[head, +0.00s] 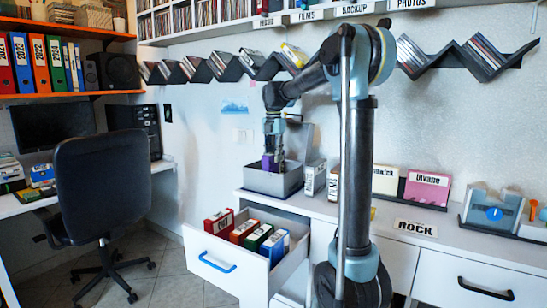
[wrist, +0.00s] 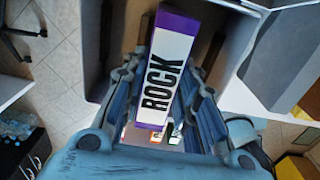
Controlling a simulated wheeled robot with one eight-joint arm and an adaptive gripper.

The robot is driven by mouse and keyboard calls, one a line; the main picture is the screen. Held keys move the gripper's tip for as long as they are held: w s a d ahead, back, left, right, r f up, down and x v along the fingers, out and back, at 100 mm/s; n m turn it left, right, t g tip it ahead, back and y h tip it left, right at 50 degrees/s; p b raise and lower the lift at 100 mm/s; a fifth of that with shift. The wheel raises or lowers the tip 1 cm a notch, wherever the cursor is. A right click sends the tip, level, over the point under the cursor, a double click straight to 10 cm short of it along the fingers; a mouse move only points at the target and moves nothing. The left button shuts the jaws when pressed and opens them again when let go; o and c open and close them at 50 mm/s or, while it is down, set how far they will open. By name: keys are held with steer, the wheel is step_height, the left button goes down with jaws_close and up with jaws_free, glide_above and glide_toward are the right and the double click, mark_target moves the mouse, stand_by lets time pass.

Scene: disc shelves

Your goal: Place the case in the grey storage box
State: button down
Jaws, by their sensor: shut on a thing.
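The case (head: 267,163) is purple with a white spine label reading ROCK. It shows large in the wrist view (wrist: 168,62). My gripper (head: 273,150) is shut on it, with a finger on either side. The grey storage box (head: 262,184) is an open-topped box on the white counter. The gripper and case are at its opening, with the lower end of the case close to or behind the front rim. I cannot tell whether the case touches the floor of the box, which is hidden.
An open drawer (head: 229,262) below holds several labelled binders or cases. White labelled cases (head: 314,178) stand right of the box, and a pink case (head: 427,188) stands farther right. A ROCK sign (head: 415,228) lies on the counter. A chair (head: 100,188) stands at left.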

steer(key=c, duration=1.2)
jaws_free()
steer(key=shift+c, duration=0.2)
step_height(320, 180, up, 12)
